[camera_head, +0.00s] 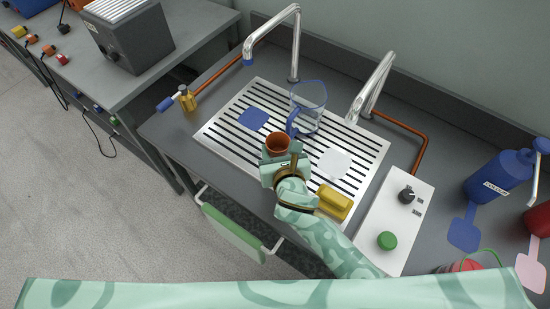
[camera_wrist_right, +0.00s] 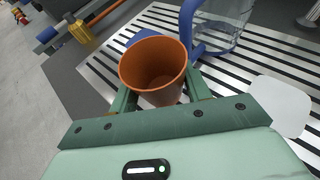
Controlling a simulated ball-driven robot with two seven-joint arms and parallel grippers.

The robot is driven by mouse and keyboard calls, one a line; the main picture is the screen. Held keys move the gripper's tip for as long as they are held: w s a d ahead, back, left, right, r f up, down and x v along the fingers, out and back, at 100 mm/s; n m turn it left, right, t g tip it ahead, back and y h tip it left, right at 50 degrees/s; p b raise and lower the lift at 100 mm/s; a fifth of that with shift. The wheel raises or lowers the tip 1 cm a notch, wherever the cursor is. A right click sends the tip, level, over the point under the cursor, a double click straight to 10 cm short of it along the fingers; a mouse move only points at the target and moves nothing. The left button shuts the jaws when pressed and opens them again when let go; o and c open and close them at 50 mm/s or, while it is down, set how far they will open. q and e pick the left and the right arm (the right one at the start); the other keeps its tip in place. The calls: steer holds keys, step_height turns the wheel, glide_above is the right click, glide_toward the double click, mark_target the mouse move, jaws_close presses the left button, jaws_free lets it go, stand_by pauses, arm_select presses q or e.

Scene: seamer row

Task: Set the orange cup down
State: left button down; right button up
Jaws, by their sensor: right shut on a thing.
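The orange cup (camera_head: 277,143) is upright at the end of my right arm, over the near side of the slatted metal drain grate (camera_head: 228,127). In the right wrist view the cup (camera_wrist_right: 154,66) looks empty. My right gripper (camera_wrist_right: 160,98) is shut on it, with one finger on each side. I cannot tell whether the cup's base touches the grate. My left gripper is not in view.
A clear jug with a blue handle (camera_head: 309,104) stands just behind the cup. A blue mat (camera_head: 252,118), a white mat (camera_head: 335,163) and a yellow block (camera_head: 334,202) lie on the grate. Two chrome taps (camera_head: 294,48) rise behind it.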

steer(key=shift+w+a+f, duration=0.25)
steer(key=shift+w+f, duration=0.15)
steer(key=shift+f, duration=0.2)
steer(key=f+b, duration=0.3)
steer(key=f, duration=0.1)
steer(key=shift+w+a, duration=0.2)
steer(key=shift+w, duration=0.05)
steer(key=shift+r, duration=0.15)
steer(key=o, duration=0.5)
steer(key=shift+f, duration=0.2)
steer(key=o, duration=0.5)
steer(key=shift+c, duration=0.2)
steer(key=shift+r, duration=0.3)
steer(key=p+v, duration=0.3)
steer(key=v, duration=0.9)
steer(key=shift+f+p, duration=0.1)
steer(key=shift+p, duration=0.3)
